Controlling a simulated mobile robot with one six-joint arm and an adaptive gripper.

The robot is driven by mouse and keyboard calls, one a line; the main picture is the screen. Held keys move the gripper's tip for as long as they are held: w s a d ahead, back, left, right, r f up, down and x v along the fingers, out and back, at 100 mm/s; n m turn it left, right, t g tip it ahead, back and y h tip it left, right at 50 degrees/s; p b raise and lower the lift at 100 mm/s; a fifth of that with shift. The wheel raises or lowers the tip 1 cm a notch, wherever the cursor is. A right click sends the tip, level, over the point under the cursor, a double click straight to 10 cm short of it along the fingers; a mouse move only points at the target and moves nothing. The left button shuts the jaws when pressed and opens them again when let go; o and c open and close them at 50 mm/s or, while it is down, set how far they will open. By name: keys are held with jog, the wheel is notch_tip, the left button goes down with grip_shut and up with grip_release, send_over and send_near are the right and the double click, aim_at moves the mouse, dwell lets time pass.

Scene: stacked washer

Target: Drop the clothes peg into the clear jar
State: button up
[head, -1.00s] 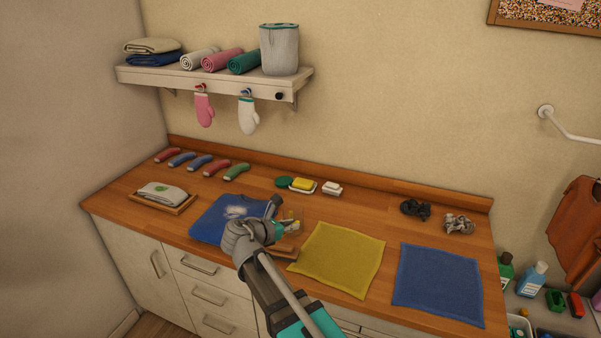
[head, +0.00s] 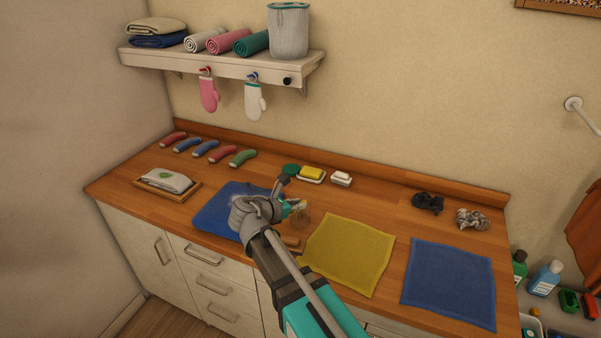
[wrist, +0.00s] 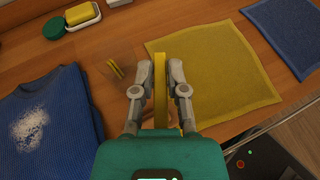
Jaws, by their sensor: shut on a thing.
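The yellow clothes peg (wrist: 160,88) is between the two fingers of my gripper (wrist: 160,82) in the wrist view. My gripper is shut on it. The clear jar (wrist: 116,68) stands on the counter to the left of the held peg in the wrist view, with yellow pieces visible inside it. The jar also shows in the head view (head: 301,219), close to my gripper (head: 298,206), which partly overlaps it. The held peg is too small to make out surely in the head view.
A blue garment with a white patch (wrist: 35,125) lies left of the jar. A yellow cloth (head: 345,253) and a blue cloth (head: 448,282) lie to the right. A soap dish with yellow soap (head: 311,174) is behind. Bare wood (head: 375,205) lies behind the yellow cloth.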

jog(key=shift+w, duration=0.1)
jog(key=shift+w+d+f+b, duration=0.1)
jog(key=shift+w+b, duration=0.4)
jog(key=shift+b, duration=0.05)
jog(key=w+r+t+h+b, duration=0.2)
jog(key=w+t+h+b, duration=0.3)
jog(key=w+b, duration=0.4)
jog(key=shift+w+a+r+t, duration=0.15)
jog(key=shift+w+a+t, duration=0.25)
jog(key=shift+w, duration=0.6)
jog(key=shift+b, duration=0.4)
notch_tip(320, 180, down, 8)
jog(key=b, duration=0.7)
jog(key=shift+r, duration=0.25)
